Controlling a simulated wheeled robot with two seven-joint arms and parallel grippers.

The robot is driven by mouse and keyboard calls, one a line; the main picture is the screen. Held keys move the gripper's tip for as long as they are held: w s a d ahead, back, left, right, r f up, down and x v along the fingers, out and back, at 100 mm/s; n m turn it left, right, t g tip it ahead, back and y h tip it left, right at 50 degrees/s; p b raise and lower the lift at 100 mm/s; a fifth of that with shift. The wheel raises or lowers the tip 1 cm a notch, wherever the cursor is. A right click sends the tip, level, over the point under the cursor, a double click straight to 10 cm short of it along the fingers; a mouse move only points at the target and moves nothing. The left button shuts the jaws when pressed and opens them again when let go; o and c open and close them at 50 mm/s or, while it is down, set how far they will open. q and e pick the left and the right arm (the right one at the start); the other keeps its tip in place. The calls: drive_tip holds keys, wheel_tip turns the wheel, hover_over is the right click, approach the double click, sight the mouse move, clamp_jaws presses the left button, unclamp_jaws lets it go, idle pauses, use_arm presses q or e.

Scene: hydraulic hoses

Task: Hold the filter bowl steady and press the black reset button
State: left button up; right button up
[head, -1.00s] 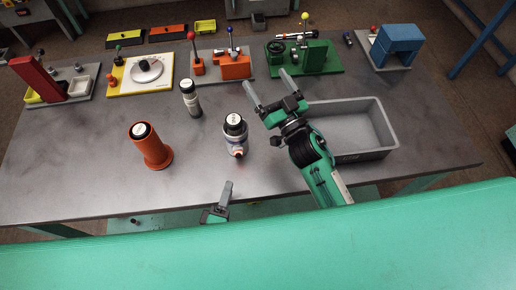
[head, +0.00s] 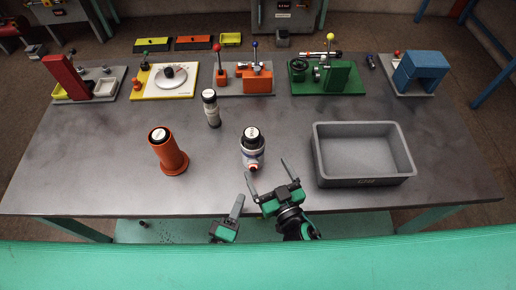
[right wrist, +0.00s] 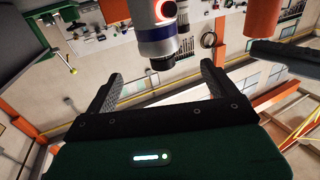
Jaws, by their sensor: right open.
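A filter unit (head: 252,152) stands upright on the table, with a black cap, a pale body and a red-orange port at its front. It is probably the filter bowl; in the right wrist view it shows (right wrist: 155,30) with a red ring and dark blue band. I cannot make out a black reset button for certain. My right gripper (head: 268,177) is open and empty, just in front of the unit and apart from it. My left gripper (head: 238,205) is low at the table's front edge; only one finger shows clearly.
An orange cylinder (head: 170,158) stands left of the unit and a black-and-white bottle (head: 211,110) behind it. A grey tray (head: 364,182) is at the right. Several fixtures, including a green one (head: 340,78), line the back. The table's left front is clear.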

sight(256, 147)
drive_tip(key=x, duration=1.2)
drive_tip(key=c, duration=1)
use_arm(q)
drive_tip(key=shift+c, duration=0.7)
use_arm(e)
drive_tip(key=shift+c, duration=1.1)
use_arm(q)
clamp_jaws()
drive_tip(key=shift+d, duration=0.1)
